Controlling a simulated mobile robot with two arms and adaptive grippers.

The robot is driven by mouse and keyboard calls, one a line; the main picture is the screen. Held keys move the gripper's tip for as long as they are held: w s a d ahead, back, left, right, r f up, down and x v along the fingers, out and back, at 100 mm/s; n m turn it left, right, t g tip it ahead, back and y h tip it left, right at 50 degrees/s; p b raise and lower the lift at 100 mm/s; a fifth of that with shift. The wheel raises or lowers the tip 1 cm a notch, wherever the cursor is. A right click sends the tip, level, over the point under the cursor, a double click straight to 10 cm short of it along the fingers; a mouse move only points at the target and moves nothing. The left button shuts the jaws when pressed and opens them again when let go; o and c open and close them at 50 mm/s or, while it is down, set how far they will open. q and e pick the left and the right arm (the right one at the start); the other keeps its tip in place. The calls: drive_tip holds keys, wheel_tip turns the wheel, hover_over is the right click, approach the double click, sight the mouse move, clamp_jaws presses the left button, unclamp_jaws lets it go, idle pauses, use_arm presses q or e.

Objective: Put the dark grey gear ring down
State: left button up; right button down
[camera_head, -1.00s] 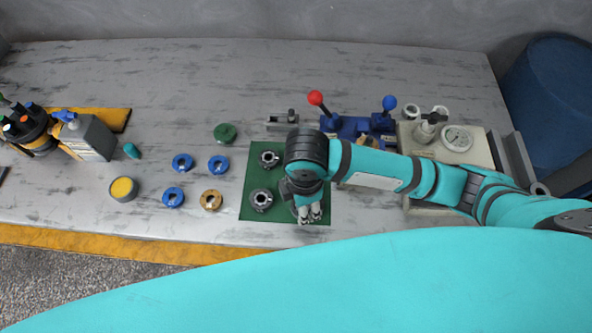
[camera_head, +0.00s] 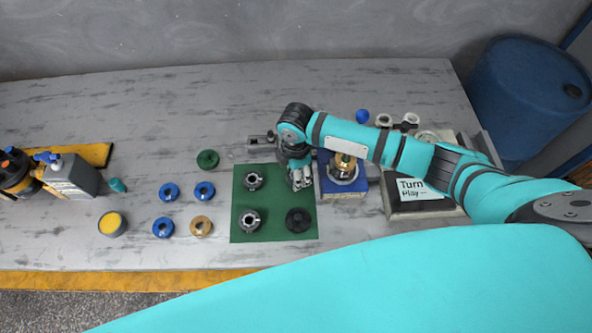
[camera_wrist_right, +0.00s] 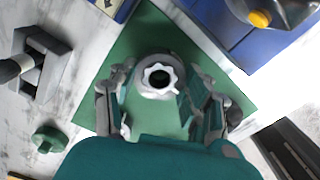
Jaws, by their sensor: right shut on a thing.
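My right gripper (camera_head: 301,184) is above the upper right part of the green mat (camera_head: 276,236). In the right wrist view, my right gripper (camera_wrist_right: 160,105) is shut on a grey gear ring (camera_wrist_right: 158,78) with a toothed central hole, seen end-on between the fingers. The mat shows below it; whether the ring touches the mat I cannot tell. Two grey toothed rings sit on the mat's left half, one at the upper left (camera_head: 254,180) and one at the lower left (camera_head: 250,221). A dark round part (camera_head: 299,221) lies at the mat's lower right. My left gripper is not in view.
Right of the mat is a blue-based unit (camera_head: 345,188) with a brass-coloured centre. Blue rings (camera_head: 168,191), a brass ring (camera_head: 201,226) and a green part (camera_head: 208,159) lie to the left. A grey clamp (camera_wrist_right: 38,65) is close by in the wrist view.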

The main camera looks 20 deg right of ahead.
drive_tip(key=shift+f, duration=0.15)
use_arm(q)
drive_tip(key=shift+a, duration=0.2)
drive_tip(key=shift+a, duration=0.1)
use_arm(e)
drive_tip(key=shift+f, duration=0.2)
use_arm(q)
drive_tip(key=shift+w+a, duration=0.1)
use_arm(e)
drive_tip(key=c, duration=0.6)
unclamp_jaws()
use_arm(q)
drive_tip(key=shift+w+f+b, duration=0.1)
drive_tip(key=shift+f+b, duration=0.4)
drive_tip(key=shift+b, duration=0.1)
use_arm(e)
wheel_tip(320, 180, up, 12)
drive_tip(key=shift+r, duration=0.2)
